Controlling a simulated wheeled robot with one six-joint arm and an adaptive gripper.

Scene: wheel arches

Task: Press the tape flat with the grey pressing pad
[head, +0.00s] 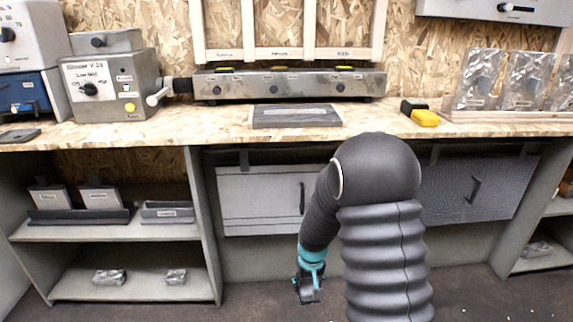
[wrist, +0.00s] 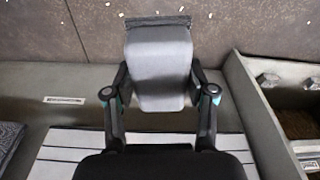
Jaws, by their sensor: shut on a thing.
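In the wrist view my gripper (wrist: 158,92) is shut on a grey block with a dark strip along its far edge, which looks like the grey pressing pad (wrist: 160,65). One finger lies on each side of it. In the head view my gripper (head: 309,284) hangs low in front of the cabinet, with the pad small and dark at its tip. A white panel (head: 255,198) with thin dark lines and a dark handle is behind and left of my arm. It shows in the wrist view (wrist: 60,152) below the pad. I cannot make out the tape for certain.
A dark grey panel (head: 465,190) hangs right of my arm. The wooden worktop (head: 215,132) carries a flat grey board (head: 296,116), a yellow item (head: 425,118) and a metal box (head: 112,88). Shelves (head: 130,288) stand at left. The floor (head: 260,296) below the white panel looks clear.

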